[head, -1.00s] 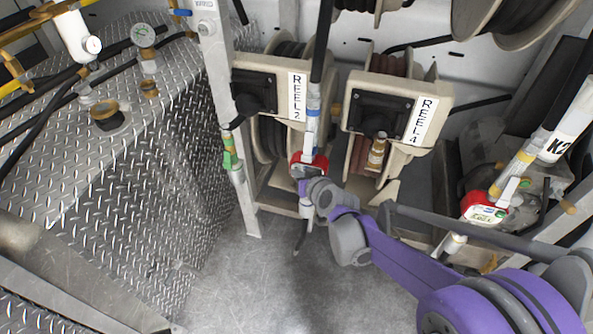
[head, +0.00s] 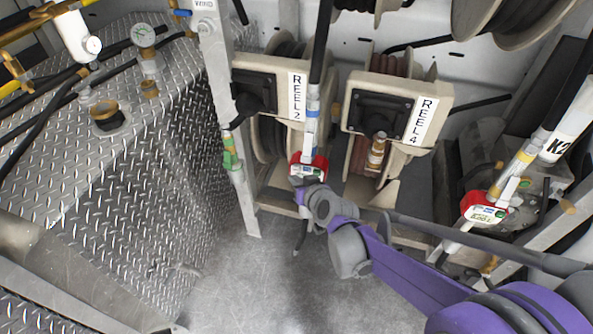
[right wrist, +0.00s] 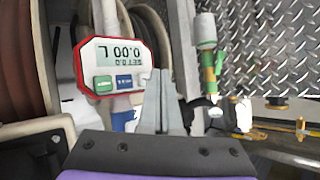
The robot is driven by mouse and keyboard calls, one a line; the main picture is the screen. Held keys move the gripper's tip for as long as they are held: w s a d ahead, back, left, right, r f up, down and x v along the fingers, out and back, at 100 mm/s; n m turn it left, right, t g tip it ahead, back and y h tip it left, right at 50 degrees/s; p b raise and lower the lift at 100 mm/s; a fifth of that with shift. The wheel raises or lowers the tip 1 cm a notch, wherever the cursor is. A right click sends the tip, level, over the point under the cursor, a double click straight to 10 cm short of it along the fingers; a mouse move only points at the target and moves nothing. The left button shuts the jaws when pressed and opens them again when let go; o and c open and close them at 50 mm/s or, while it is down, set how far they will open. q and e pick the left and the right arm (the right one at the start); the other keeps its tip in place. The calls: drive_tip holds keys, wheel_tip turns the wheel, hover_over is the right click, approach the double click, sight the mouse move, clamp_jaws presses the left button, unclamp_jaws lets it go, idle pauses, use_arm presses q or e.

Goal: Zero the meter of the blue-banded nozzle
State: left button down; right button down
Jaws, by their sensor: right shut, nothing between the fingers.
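The blue-banded nozzle (head: 312,113) hangs upright in front of reel 2, with its red-cased meter (head: 308,166) at its lower part. In the right wrist view the meter (right wrist: 112,62) appears upside down. Its large digits look like 0.00 L, with a smaller line too small to read surely. A green button (right wrist: 103,85) and a blue button (right wrist: 124,81) sit beside the screen. My right gripper (head: 309,191) is shut and empty just below the meter. Its fingers (right wrist: 162,95) show beside the meter's case, apart from the buttons. My left gripper is not in view.
A yellow-banded nozzle (head: 523,160) with another red meter (head: 484,208) stands at the right. Reel 4 (head: 388,110) is right of reel 2 (head: 268,85). A metal post (head: 222,110) stands close left of the nozzle. The floor (head: 260,280) in front is clear.

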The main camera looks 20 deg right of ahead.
drive_tip(key=s+a, duration=0.1)
drive_tip(key=s, duration=0.1)
drive_tip(key=s+a, duration=0.1)
drive_tip(key=s, duration=0.1)
drive_tip(key=shift+s+a, duration=0.15)
drive_tip(key=shift+a, duration=0.05)
idle(0.5)
